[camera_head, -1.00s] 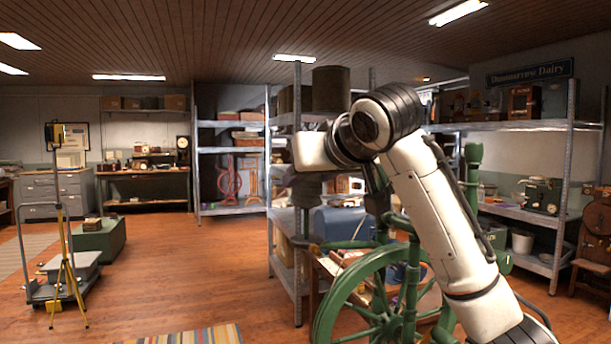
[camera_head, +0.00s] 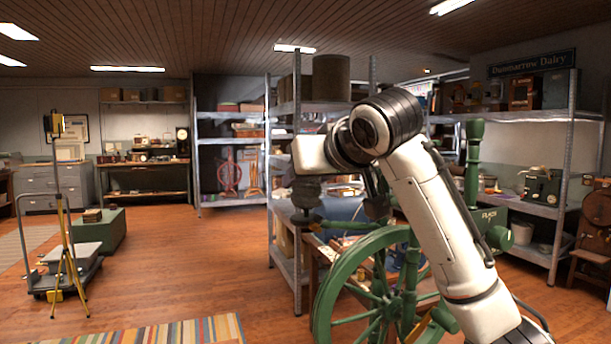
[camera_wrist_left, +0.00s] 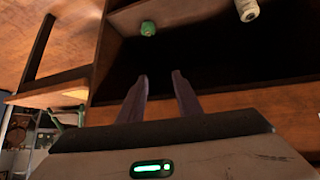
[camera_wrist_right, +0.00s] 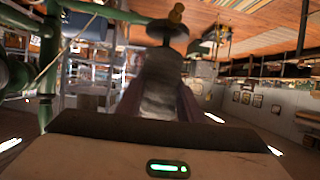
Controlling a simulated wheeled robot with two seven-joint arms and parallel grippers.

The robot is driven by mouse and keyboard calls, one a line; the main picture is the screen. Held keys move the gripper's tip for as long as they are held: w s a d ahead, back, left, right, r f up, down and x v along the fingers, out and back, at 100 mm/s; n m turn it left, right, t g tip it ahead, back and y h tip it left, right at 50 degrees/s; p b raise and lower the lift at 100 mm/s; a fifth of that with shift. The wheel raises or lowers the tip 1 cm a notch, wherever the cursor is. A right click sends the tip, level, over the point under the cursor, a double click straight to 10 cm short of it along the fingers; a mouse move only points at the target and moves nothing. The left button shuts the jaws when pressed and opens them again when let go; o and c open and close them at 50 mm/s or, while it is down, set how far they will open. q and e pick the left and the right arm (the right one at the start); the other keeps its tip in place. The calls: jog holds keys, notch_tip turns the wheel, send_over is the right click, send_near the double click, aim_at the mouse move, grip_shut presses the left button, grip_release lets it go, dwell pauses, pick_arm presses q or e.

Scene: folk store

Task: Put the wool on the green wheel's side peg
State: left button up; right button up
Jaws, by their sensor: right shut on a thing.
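The green spinning wheel (camera_head: 331,280) stands at the front centre right in the head view, partly behind my right arm. I cannot make out its side peg. My right gripper (camera_wrist_right: 165,85) is shut on the grey wool (camera_wrist_right: 160,88). A dark disc and a wooden tip show at the wool's far end in the right wrist view. In the head view the wool (camera_head: 307,192) hangs below my white wrist, above and left of the wheel rim in the picture. My left gripper (camera_wrist_left: 161,85) is open and empty; it is outside the head view.
In the left wrist view, a green spool (camera_wrist_left: 148,28) and a pale spool (camera_wrist_left: 247,10) lie near the dark inside of wooden furniture. A metal shelf (camera_head: 297,235) stands behind the wheel. Open wooden floor (camera_head: 200,265) lies left of the wheel.

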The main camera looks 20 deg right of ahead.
jog(key=shift+f+b, duration=0.3)
jog(key=shift+f, duration=0.35)
jog(key=o, duration=1.1)
jog(key=b+v, duration=0.1)
jog(key=v, duration=0.9)
jog(key=shift+s+b, duration=0.15)
jog(key=shift+b, duration=0.15)
